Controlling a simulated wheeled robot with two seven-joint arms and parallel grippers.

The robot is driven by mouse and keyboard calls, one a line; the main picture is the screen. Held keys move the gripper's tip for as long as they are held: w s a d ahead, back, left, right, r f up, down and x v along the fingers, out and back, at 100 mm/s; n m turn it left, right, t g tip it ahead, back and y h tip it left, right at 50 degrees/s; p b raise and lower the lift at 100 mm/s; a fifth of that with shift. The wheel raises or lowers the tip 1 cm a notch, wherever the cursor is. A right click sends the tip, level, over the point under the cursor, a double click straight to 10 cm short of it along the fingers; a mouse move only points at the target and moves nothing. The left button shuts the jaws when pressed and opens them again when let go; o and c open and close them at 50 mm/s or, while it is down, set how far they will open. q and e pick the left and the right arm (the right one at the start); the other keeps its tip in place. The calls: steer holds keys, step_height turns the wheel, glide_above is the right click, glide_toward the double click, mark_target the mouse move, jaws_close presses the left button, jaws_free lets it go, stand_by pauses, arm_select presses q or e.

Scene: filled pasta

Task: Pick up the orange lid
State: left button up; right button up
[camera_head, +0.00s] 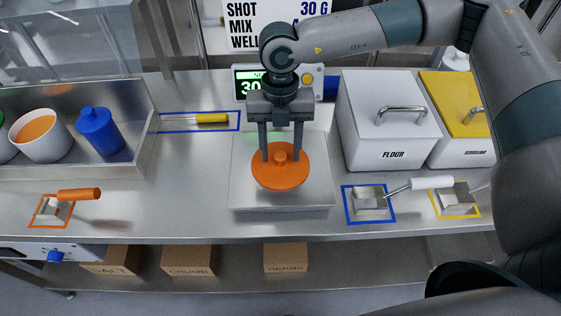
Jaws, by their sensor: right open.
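The orange lid (281,174) is a round disc with a small knob on top, over the square metal plate of the scale (244,190) in the middle of the counter. My right gripper (281,160) points down at the lid with its two fingers apart, one on each side of the knob. The knob shows between the fingertips, with a gap visible on both sides. Whether the fingertips touch the lid's disc is hard to tell. What is under the lid is hidden. My left gripper is not in view.
A white FLOUR bin (385,135) and a yellow-lidded bin (460,110) stand at the right. Scoops sit in a blue frame (368,204), a yellow frame (455,201) and an orange frame (52,211). A metal tray (140,160) at the left holds a white tub (40,140) and a blue bottle (99,132).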

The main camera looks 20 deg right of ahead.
mark_target(280, 158)
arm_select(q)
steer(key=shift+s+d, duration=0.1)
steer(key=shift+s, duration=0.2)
arm_select(e)
jaws_close()
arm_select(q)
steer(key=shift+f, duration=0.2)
arm_select(e)
steer(key=shift+r, duration=0.15)
